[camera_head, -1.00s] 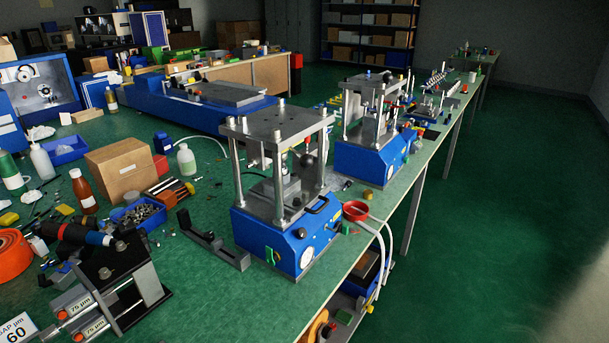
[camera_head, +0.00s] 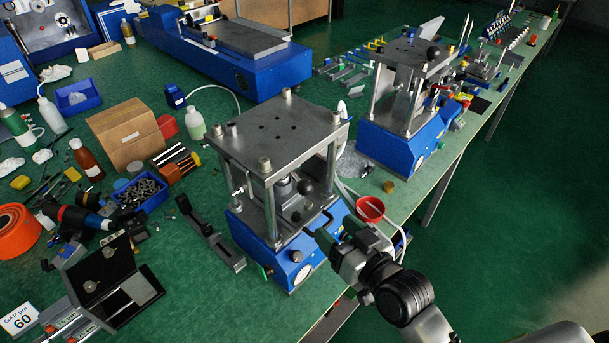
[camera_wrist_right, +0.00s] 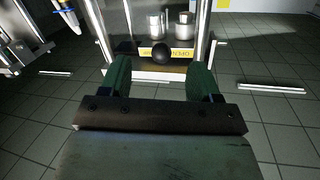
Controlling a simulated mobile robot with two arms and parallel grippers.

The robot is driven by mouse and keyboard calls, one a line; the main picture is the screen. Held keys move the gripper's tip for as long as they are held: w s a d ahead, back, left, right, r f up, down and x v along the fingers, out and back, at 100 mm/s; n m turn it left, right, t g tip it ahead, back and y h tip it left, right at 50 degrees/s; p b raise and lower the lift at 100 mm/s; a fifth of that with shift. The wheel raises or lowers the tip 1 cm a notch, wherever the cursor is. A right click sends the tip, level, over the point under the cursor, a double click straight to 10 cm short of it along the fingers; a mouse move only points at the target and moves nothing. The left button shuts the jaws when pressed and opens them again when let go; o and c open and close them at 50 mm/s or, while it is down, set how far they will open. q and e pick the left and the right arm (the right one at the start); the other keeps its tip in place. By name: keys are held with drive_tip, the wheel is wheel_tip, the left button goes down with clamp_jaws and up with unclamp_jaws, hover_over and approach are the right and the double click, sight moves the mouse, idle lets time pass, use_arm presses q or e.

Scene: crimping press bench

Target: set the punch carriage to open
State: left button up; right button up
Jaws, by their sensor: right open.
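The near press (camera_head: 280,125) has a blue base, steel posts and a thick grey top plate. Inside its frame, a black ball knob (camera_head: 305,187) shows at the front by the punch carriage, which is mostly hidden under the top plate. In the right wrist view the black ball knob (camera_wrist_right: 164,54) is ahead, in line with the gap between my fingers, in front of a yellow label strip (camera_wrist_right: 185,54). My right gripper (camera_head: 336,232) is open and empty, just right of the press front and apart from the knob. My left gripper is not in view.
A second, similar press (camera_head: 400,130) stands behind to the right. A red funnel-like cup (camera_head: 370,209) is at the bench edge close to my right gripper. A dark bracket (camera_head: 212,235) lies left of the press. Open floor (camera_head: 530,200) is to the right.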

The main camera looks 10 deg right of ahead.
sight(311, 193)
drive_tip(key=shift+t, duration=0.4)
drive_tip(key=w+a+r+p, duration=0.1)
drive_tip(key=w, duration=0.2)
drive_tip(key=w+a+r+p, duration=0.1)
drive_tip(key=w, duration=0.2)
drive_tip(key=w+a+r+p, duration=0.1)
drive_tip(key=w, duration=0.2)
drive_tip(key=shift+w+a, duration=0.25)
drive_tip(key=shift+a, duration=0.1)
drive_tip(key=shift+w+a+f, duration=0.15)
drive_tip(key=shift+w, duration=0.2)
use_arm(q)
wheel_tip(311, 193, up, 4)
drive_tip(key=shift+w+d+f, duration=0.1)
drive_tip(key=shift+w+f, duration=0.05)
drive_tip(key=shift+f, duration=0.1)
use_arm(e)
clamp_jaws()
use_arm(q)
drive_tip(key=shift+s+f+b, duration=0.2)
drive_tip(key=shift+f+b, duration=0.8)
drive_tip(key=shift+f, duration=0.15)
use_arm(e)
drive_tip(key=w+d, duration=0.3)
drive_tip(key=d, duration=0.2)
drive_tip(key=shift+w+d, duration=0.4)
